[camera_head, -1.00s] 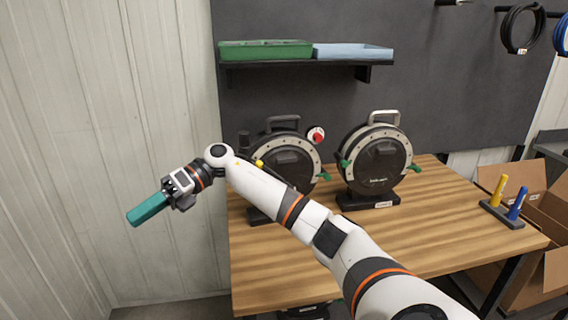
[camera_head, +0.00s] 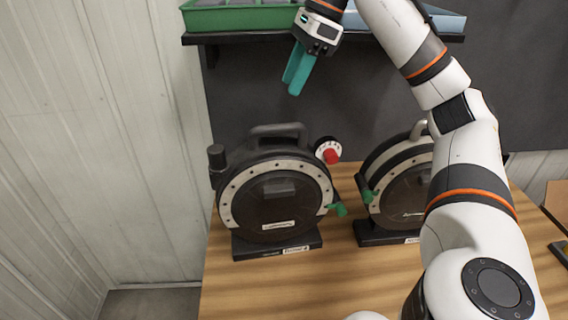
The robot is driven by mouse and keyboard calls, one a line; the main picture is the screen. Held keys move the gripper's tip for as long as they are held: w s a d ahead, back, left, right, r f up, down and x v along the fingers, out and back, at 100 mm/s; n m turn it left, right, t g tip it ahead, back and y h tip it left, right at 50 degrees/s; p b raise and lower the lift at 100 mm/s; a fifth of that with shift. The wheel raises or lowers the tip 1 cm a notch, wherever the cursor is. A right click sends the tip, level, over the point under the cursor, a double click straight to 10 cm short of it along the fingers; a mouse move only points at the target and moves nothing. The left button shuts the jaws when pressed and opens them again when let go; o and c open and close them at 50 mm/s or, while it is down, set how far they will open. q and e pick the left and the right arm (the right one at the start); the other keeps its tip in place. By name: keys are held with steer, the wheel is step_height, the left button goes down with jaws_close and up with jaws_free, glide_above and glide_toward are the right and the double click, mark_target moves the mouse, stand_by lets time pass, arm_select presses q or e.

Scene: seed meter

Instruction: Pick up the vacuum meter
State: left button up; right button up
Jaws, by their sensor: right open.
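Two round, dark seed meters with pale bolted rims stand upright on black bases on the wooden table. The left meter (camera_head: 277,201) has a top handle, a dark cylinder at its left, a dial with a red part at its upper right and a green lever. These fittings fit the vacuum meter, but its label is too small to read. The right meter (camera_head: 401,190) is partly hidden by my right arm. My right gripper (camera_head: 294,84), with teal fingers, is open and empty, pointing down above the left meter, well clear of its handle. My left gripper is out of view.
A shelf on the dark wall carries a green tray (camera_head: 243,17) and a blue tray (camera_head: 446,22), close behind my right gripper. The wooden table (camera_head: 330,281) is bare in front of the left meter. A pale panelled wall is at left.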

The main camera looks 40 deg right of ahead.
glide_above(274, 129)
steer(key=d, duration=0.2)
steer(key=f, duration=0.4)
steer(key=shift+s+f+p, duration=0.2)
steer(key=shift+f+p, duration=0.1)
steer(key=shift+f, duration=0.45)
steer(key=shift+w+a+f+p, duration=0.2)
steer(key=shift+f+p, duration=0.1)
steer(key=shift+f, duration=0.3)
steer(key=p+x, duration=0.1)
steer(key=x, duration=0.2)
steer(key=shift+s+f, duration=0.1)
steer(key=shift+f, duration=0.6)
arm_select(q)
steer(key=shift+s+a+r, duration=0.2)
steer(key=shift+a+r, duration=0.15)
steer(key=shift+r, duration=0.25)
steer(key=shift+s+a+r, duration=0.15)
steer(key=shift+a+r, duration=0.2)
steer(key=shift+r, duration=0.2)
arm_select(e)
steer(key=shift+c, duration=0.2)
jaws_close()
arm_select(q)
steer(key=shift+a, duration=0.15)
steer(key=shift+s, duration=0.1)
arm_select(e)
steer(key=shift+r, duration=0.1)
